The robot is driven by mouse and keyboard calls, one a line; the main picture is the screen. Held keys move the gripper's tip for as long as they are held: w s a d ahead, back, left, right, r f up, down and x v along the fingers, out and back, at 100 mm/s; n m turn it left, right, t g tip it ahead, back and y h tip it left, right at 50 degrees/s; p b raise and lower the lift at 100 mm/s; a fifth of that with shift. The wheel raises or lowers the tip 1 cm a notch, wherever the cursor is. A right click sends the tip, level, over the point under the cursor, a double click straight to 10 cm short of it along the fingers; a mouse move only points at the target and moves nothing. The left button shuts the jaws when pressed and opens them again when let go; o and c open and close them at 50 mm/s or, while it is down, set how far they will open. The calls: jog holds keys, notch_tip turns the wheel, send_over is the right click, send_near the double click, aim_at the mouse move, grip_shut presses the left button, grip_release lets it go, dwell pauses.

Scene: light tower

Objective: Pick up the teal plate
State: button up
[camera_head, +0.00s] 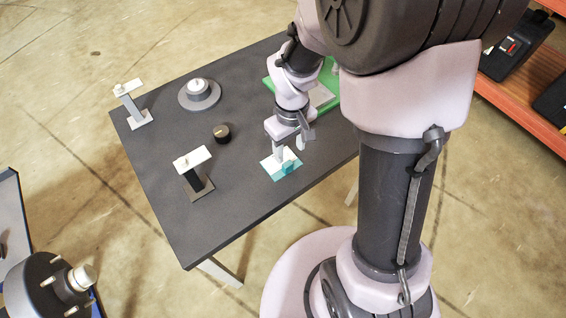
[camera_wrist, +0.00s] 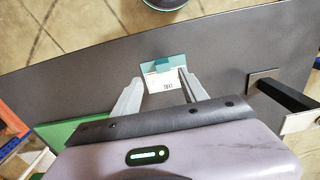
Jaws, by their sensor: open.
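The teal plate (camera_head: 285,172) lies on the dark table below my gripper (camera_head: 290,148), partly hidden by it in the head view. It is a small flat piece, part teal and part white. In the wrist view the teal plate (camera_wrist: 174,60) shows a teal band, a darker teal raised block and a white area with dark print. My gripper (camera_wrist: 160,78) is open there, with one finger to each side of the plate's near part. Nothing is held. Whether the fingertips touch the plate or table cannot be told.
On the dark table (camera_head: 245,205) stand two posts with white tops (camera_head: 193,158) (camera_head: 127,88), a grey disc with a white knob (camera_head: 199,95) and a black knob (camera_head: 221,133). A green tray (camera_head: 330,75) lies behind my arm.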

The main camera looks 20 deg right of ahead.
aim_at(286, 163)
notch_tip(286, 163, down, 2)
jog(key=shift+f, duration=0.25)
jog(key=f+b, duration=0.2)
jog(key=f, duration=0.1)
jog(key=a+f+b, duration=0.1)
jog(key=f, duration=0.1)
jog(key=shift+w+f, duration=0.15)
jog(key=shift+w, duration=0.1)
jog(key=shift+d, duration=0.1)
grip_shut()
